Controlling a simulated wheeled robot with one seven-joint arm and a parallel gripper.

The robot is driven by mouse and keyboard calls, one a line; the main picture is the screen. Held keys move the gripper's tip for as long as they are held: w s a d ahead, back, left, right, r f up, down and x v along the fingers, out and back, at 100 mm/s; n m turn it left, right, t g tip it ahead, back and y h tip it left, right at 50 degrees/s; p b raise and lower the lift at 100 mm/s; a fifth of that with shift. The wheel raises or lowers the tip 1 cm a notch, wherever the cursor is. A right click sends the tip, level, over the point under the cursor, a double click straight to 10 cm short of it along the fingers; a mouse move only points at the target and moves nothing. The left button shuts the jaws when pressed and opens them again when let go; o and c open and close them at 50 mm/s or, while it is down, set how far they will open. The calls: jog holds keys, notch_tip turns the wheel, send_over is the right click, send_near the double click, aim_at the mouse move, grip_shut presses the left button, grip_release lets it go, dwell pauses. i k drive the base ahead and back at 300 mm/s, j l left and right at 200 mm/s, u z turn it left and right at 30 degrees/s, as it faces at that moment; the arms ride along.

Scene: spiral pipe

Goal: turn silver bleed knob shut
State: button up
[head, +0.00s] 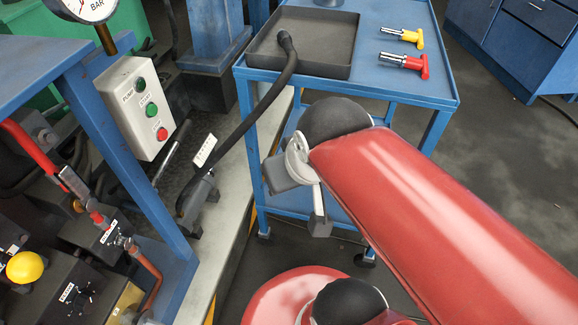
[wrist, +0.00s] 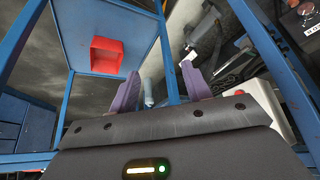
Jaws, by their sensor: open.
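I cannot single out the silver bleed knob with certainty. In the head view, a small silver fitting (head: 123,241) sits on the red pipe run of the dark valve block (head: 95,238) at lower left, beside white labels. My gripper (wrist: 159,72) shows in the wrist view with its two purple fingers apart and nothing held between them. A pale silver cylinder (wrist: 148,92) shows beyond the gap, and what it is cannot be told. In the head view, my red arm reaches in from the right, well apart from the valve block; the finger tips cannot be made out there.
A blue cart (head: 425,90) carries a dark tray (head: 262,62), a yellow-handled tool (head: 408,36) and a red-handled tool (head: 408,64). A black hose (head: 265,97) hangs from the tray. A grey button box (head: 125,100), blue frame post and yellow knob (head: 25,267) are at left.

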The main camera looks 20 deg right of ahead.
aim_at(123, 241)
jog(key=k+l+u, duration=0.1)
jog(key=u, duration=1.8)
jog(key=z, duration=0.55)
jog(key=k+j+z, duration=0.1)
jog(key=j+z, duration=0.15)
jog(key=j, duration=0.15)
jog(key=k+j+z, duration=0.2)
jog(key=j, duration=0.15)
jog(key=k+j+z, duration=0.25)
jog(key=i+j, duration=0.1)
